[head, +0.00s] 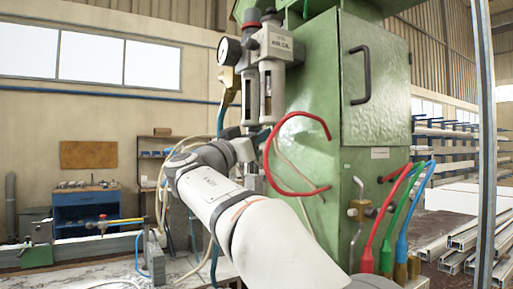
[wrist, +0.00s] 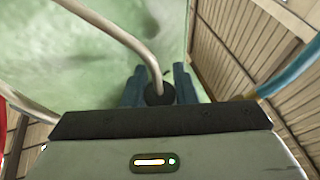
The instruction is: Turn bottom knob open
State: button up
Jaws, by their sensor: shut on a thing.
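My gripper (wrist: 159,88) has its two blue fingers on either side of a dark round knob (wrist: 160,96), and it is shut on it. In the head view my gripper (head: 240,133) is just below the air filter unit (head: 268,88) on the front of the green cabinet. In that view the knob is hidden behind my wrist and fingers. Its turn position cannot be read.
The green cabinet (head: 375,90) stands close to the right of my arm. A red hose (head: 279,160) loops beside my wrist, and a beige hose (wrist: 130,38) crosses by the fingers. Red, green and blue hoses (head: 402,210) rise lower right. A blue workbench (head: 87,207) stands far left.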

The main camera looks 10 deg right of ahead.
jog(key=shift+s+d+r+m+g+h+p, duration=0.15)
jog(key=shift+m+g+h+p, duration=0.55)
jog(key=shift+m+g, duration=1.75)
jog(key=shift+s+a+f+m+g+h+p, duration=0.2)
jog(key=shift+m+g+p, duration=0.85)
jog(key=shift+g, duration=2.9)
jog(key=shift+s+d+r+m+g+h+p, duration=0.15)
jog(key=shift+s+m+g+h+p, duration=0.25)
jog(key=shift+m+g+p, duration=1.85)
jog(key=shift+n+g+b, duration=0.55)
jog(key=shift+g+b, duration=0.6)
jog(key=shift+b, duration=0.05)
jog(key=o, duration=1)
jog(key=shift+w, duration=0.1)
